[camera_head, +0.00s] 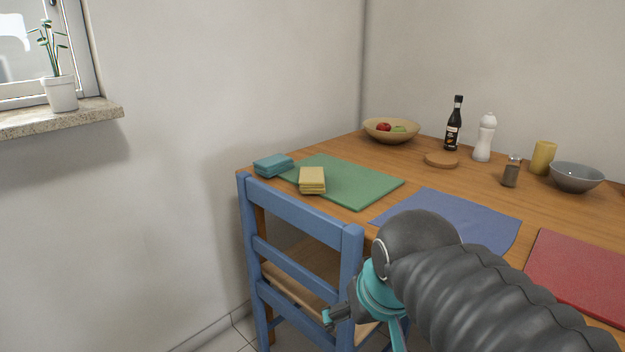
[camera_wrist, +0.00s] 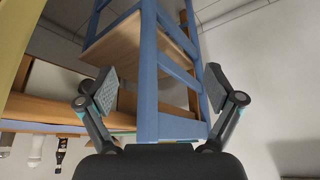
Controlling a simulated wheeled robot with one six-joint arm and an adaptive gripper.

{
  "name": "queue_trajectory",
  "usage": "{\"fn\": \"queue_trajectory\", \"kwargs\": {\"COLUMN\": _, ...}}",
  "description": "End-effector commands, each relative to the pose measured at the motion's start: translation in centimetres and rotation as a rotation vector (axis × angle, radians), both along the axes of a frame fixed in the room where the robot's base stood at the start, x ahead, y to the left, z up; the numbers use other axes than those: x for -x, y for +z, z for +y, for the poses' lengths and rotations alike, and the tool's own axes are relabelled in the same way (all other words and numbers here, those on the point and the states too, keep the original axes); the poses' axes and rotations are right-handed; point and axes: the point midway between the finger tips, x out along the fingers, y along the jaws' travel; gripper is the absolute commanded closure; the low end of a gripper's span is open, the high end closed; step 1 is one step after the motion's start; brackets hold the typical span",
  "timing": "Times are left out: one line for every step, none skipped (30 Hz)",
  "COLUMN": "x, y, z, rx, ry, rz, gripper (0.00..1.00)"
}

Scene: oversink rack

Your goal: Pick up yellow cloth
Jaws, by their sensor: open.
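The yellow cloth (camera_head: 312,178) is a small folded stack. It lies on the front left part of the green placemat (camera_head: 350,182), near the table's edge. A similar folded teal cloth (camera_head: 273,165) lies just left of it. My gripper (camera_head: 338,315) is below and to the right of the yellow cloth in the head view, apart from it and beside the chair. In the wrist view my gripper's fingers (camera_wrist: 160,90) are spread wide with nothing held between them. I cannot make out the yellow cloth in the wrist view.
The blue chair (camera_head: 300,215) stands at the wooden table (camera_head: 410,162) below the cloth; its frame (camera_wrist: 150,80) fills the middle of the wrist view. A fruit bowl (camera_head: 377,134), bottle (camera_head: 454,125) and white mill (camera_head: 485,138) stand farther back. A blue placemat (camera_head: 455,215) lies right.

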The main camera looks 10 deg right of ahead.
Motion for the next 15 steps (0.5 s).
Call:
{"fn": "queue_trajectory", "kwargs": {"x": -1.6, "y": 1.8, "z": 0.0, "rx": -0.001, "ry": -0.004, "rz": 0.008, "gripper": 0.08}}
{"fn": "queue_trajectory", "kwargs": {"x": -2.5, "y": 2.8, "z": 0.0, "rx": -0.002, "ry": -0.008, "rz": 0.011, "gripper": 0.08}}
{"fn": "queue_trajectory", "kwargs": {"x": -3.6, "y": 4.1, "z": 0.0, "rx": -0.003, "ry": -0.013, "rz": 0.018, "gripper": 0.08}}
{"fn": "queue_trajectory", "kwargs": {"x": -4.5, "y": 5.0, "z": 0.0, "rx": -0.003, "ry": -0.016, "rz": 0.021, "gripper": 0.08}}
{"fn": "queue_trajectory", "kwargs": {"x": -5.3, "y": 6.0, "z": 0.0, "rx": -0.004, "ry": -0.02, "rz": 0.026, "gripper": 0.08}}
{"fn": "queue_trajectory", "kwargs": {"x": -6.5, "y": 7.1, "z": 0.0, "rx": -0.004, "ry": -0.024, "rz": 0.032, "gripper": 0.08}}
{"fn": "queue_trajectory", "kwargs": {"x": -7.3, "y": 8.0, "z": 0.0, "rx": -0.005, "ry": -0.028, "rz": 0.036, "gripper": 0.08}}
{"fn": "queue_trajectory", "kwargs": {"x": -8.2, "y": 8.7, "z": 0.0, "rx": -0.005, "ry": -0.031, "rz": 0.041, "gripper": 0.08}}
{"fn": "queue_trajectory", "kwargs": {"x": -9.4, "y": 9.8, "z": 0.0, "rx": -0.006, "ry": -0.037, "rz": 0.046, "gripper": 0.08}}
{"fn": "queue_trajectory", "kwargs": {"x": -10.3, "y": 10.5, "z": 0.0, "rx": -0.006, "ry": -0.041, "rz": 0.052, "gripper": 0.08}}
{"fn": "queue_trajectory", "kwargs": {"x": -11.1, "y": 11.3, "z": 0.0, "rx": -0.006, "ry": -0.045, "rz": 0.056, "gripper": 0.08}}
{"fn": "queue_trajectory", "kwargs": {"x": -12.3, "y": 12.2, "z": 0.1, "rx": -0.006, "ry": -0.05, "rz": 0.061, "gripper": 0.08}}
{"fn": "queue_trajectory", "kwargs": {"x": -13.2, "y": 12.9, "z": 0.1, "rx": -0.006, "ry": -0.053, "rz": 0.065, "gripper": 0.08}}
{"fn": "queue_trajectory", "kwargs": {"x": -14.0, "y": 13.5, "z": 0.1, "rx": -0.007, "ry": -0.057, "rz": 0.069, "gripper": 0.08}}
{"fn": "queue_trajectory", "kwargs": {"x": -15.2, "y": 14.4, "z": 0.1, "rx": -0.007, "ry": -0.064, "rz": 0.075, "gripper": 0.08}}
